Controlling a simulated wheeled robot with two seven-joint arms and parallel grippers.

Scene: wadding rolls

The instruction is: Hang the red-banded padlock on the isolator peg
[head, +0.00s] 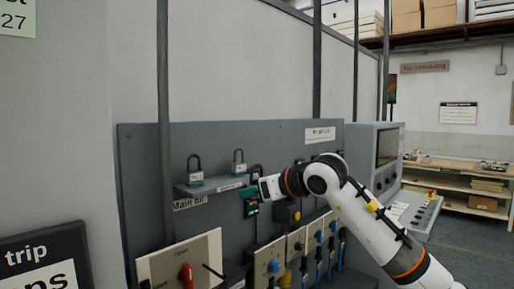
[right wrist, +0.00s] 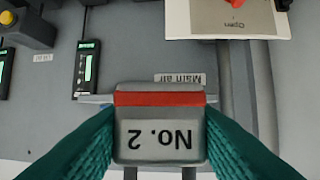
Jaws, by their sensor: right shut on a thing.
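The red-banded padlock (right wrist: 160,140), grey with a "No. 2" plate, fills the lower middle of the right wrist view. Its lettering is upside down there and its shackle runs off the bottom edge. My right gripper (head: 250,192) is shut on its body, a teal pad on each side. In the head view the gripper is by the right end of the small shelf, and the padlock cannot be made out clearly. The isolator panel (head: 205,253) has a red knob (head: 186,276) marked "Open" and a thin dark rod (head: 212,272), perhaps the peg. My left gripper is out of view.
Two other padlocks, one green-banded (head: 195,178) and one blue-banded (head: 239,167), stand on the grey shelf (head: 216,186). A vertical pipe (head: 164,120) stands before the board at left. Meters (right wrist: 86,65), switch boxes and a console (head: 375,155) are to the right.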

